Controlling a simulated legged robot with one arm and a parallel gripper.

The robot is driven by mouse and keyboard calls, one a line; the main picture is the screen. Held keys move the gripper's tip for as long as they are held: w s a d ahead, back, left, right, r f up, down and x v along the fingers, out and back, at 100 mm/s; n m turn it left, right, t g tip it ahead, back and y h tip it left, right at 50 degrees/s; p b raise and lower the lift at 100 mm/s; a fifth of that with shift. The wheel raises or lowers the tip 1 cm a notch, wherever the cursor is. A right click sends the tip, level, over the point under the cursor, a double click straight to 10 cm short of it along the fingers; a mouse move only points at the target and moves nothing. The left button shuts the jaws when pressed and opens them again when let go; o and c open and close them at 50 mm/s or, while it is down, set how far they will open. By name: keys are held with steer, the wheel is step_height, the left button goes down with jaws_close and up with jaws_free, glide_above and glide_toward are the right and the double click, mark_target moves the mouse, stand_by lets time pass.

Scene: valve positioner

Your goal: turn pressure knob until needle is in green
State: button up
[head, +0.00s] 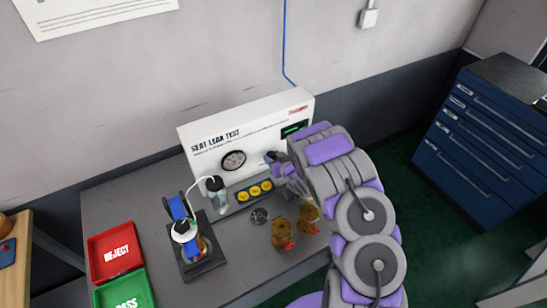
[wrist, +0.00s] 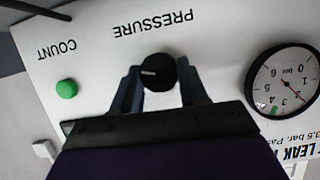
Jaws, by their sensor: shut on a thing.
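My gripper (wrist: 159,76) is shut on the black pressure knob (wrist: 156,70) on the white panel, one finger on each side, in the wrist view. The knob has a pale mark on its face. The round gauge (wrist: 284,88) is at the right edge, upside down, with a short green band (wrist: 274,110) low on its dial. Its thin needle seems to point to the lower right, off the green; its exact reading is hard to tell. In the head view the gauge (head: 234,160) is left of my gripper (head: 271,158), and my arm hides part of the panel.
A green button (wrist: 66,89) labelled COUNT is left of the knob. On the bench stand a bottle (head: 217,194), a blue-and-white valve fixture (head: 184,232), yellow discs (head: 254,190), brass parts (head: 285,233), a red REJECT tray (head: 93,246) and a green PASS tray (head: 142,282).

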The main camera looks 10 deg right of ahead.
steer(key=m+p, duration=0.1)
steer(key=p, duration=0.1)
steer(key=y+p, duration=0.1)
steer(key=p, duration=0.1)
steer(key=shift+w+d+r+m, duration=0.1)
steer(key=shift+d+r+m, duration=0.1)
steer(key=shift+r+m, duration=0.2)
steer(key=m+p, duration=0.1)
steer(key=y+p, duration=0.1)
steer(key=p, duration=0.1)
steer(key=shift+d+f+m+g, duration=0.1)
steer(key=shift+f+m+g, duration=0.2)
steer(key=shift+m, duration=0.1)
steer(key=shift+w+d+f+m+y, duration=0.1)
steer(key=shift+f+m+y, duration=0.05)
steer(key=shift+m+y, duration=0.8)
steer(key=shift+d+f+m+y, duration=0.1)
steer(key=shift+m+y, duration=0.55)
steer(key=shift+m, duration=0.6)
steer(key=shift+b, duration=0.3)
steer(key=o, duration=1.1)
steer(key=shift+f, duration=0.1)
steer(key=shift+c, duration=0.2)
